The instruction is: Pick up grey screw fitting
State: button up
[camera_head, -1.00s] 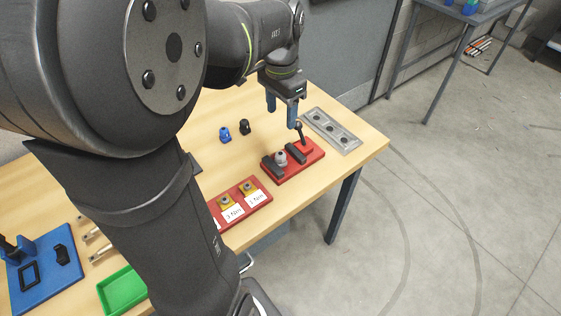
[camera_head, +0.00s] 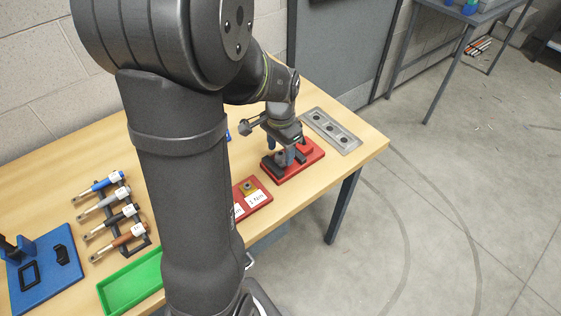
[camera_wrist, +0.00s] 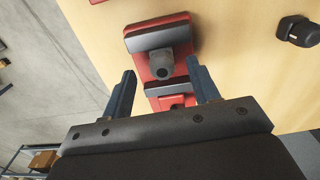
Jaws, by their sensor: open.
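The grey screw fitting (camera_wrist: 161,64) stands in a red fixture (camera_wrist: 176,20) between two dark clamp bars, as the wrist view shows. My gripper (camera_wrist: 159,78) is open, with one blue finger on each side of the fitting in that view. The fingers appear apart from the fitting. In the head view my gripper (camera_head: 287,156) is low over the red fixture (camera_head: 311,160) and largely hides the fitting.
A black fitting (camera_wrist: 298,31) stands on the table to the side. A grey plate with holes (camera_head: 331,131) lies right of the fixture. A red labelled holder (camera_head: 256,199), a rack of drivers (camera_head: 127,215) and a green tray (camera_head: 131,284) are to the left.

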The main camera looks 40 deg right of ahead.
aim_at(280, 153)
jog(key=shift+w+f, duration=0.1)
jog(key=shift+f, duration=1.8)
jog(key=c, duration=1.1)
jog(key=shift+c, duration=0.2)
jog(key=shift+r, duration=0.1)
